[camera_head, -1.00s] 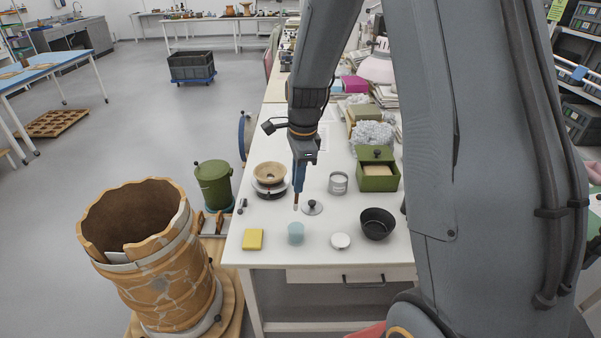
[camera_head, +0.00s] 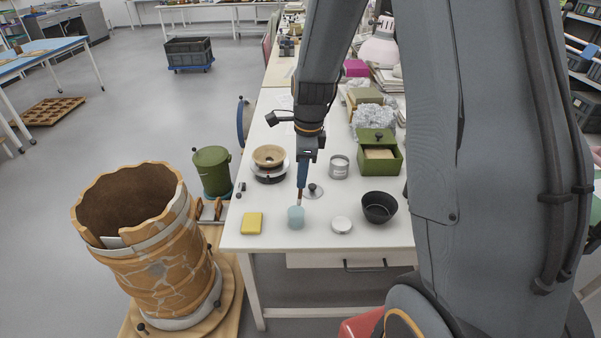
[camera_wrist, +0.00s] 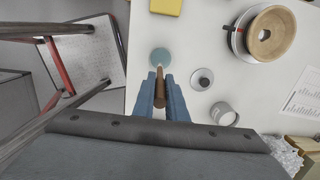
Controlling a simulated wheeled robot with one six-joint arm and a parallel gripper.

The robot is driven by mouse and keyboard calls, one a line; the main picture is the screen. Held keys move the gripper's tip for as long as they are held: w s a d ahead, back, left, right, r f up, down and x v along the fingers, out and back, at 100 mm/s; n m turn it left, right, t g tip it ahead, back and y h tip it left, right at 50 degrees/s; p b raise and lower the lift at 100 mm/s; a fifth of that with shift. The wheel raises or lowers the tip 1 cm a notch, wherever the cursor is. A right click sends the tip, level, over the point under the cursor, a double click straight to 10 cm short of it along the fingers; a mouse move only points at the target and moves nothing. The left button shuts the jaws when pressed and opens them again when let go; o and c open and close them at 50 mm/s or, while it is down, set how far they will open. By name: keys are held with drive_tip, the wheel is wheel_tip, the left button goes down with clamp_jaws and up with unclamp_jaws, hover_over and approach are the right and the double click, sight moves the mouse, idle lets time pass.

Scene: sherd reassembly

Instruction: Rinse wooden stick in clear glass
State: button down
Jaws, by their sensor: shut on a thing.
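My gripper (camera_head: 303,177) points down over the white table, and its blue fingers show in the wrist view (camera_wrist: 161,92). It is shut on the wooden stick (camera_wrist: 160,88), a brown rod between the fingers. The stick's lower end (camera_head: 299,196) is at the mouth of a small pale-blue clear glass (camera_head: 296,217). In the wrist view the glass (camera_wrist: 160,56) lies just beyond the stick's end. I cannot tell whether the tip is inside the glass or just above it.
Near the glass are a yellow sponge (camera_head: 252,223), a white lid (camera_head: 342,225), a black bowl (camera_head: 379,206), a knobbed metal lid (camera_head: 313,190) and a grey tin (camera_head: 339,166). A green box (camera_head: 380,157) stands behind. A large cracked pot (camera_head: 150,250) stands left of the table (camera_head: 265,242).

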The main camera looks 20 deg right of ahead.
sight(298, 205)
drive_tip(key=shift+w+a+f+b, duration=0.15)
drive_tip(key=shift+f+b, duration=0.6)
drive_tip(key=shift+f, duration=1.1)
drive_tip(key=shift+w+a+f+b, duration=0.1)
drive_tip(key=shift+f+b, duration=0.65)
drive_tip(key=shift+f, duration=1.05)
drive_tip(key=shift+a, duration=0.15)
